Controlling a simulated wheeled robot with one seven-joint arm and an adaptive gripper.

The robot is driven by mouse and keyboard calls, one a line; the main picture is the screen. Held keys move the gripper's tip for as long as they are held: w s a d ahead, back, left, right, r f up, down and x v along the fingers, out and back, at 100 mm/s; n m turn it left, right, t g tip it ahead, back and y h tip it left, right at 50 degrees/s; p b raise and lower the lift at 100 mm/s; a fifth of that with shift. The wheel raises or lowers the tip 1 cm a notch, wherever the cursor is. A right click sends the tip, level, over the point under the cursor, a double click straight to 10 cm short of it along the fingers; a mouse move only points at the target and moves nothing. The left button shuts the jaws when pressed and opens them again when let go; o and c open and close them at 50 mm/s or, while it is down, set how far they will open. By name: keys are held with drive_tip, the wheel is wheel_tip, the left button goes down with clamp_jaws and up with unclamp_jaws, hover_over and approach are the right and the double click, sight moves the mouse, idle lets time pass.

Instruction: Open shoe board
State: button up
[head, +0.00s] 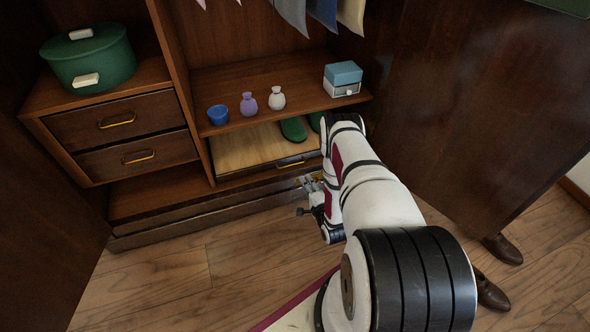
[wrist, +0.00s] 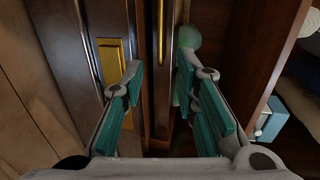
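The shoe board (head: 245,150) is a light wooden board with a dark front, low in the armoire under the shelf. Its brass handle (head: 290,163) is on the front edge. In the wrist view the handle (wrist: 161,30) shows as a narrow gold strip beyond and between the fingertips. Green slippers (head: 293,129) lie on the board, partly hidden by my arm. My gripper (head: 312,190) is low in front of the armoire, just below and right of the handle. In the wrist view its teal-padded fingers (wrist: 160,72) are open with nothing held between them.
The shelf above holds a blue cup (head: 218,114), two small vases (head: 249,104) and a box with a blue lid (head: 343,73). Two drawers (head: 130,135) are at left. Open doors (head: 470,110) flank the armoire. Brown shoes (head: 502,248) stand on the floor at right.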

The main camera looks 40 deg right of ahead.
drive_tip(key=b+x, duration=0.5)
drive_tip(key=x, duration=0.8)
drive_tip(key=shift+d, duration=0.1)
drive_tip(key=shift+c, duration=0.4)
clamp_jaws()
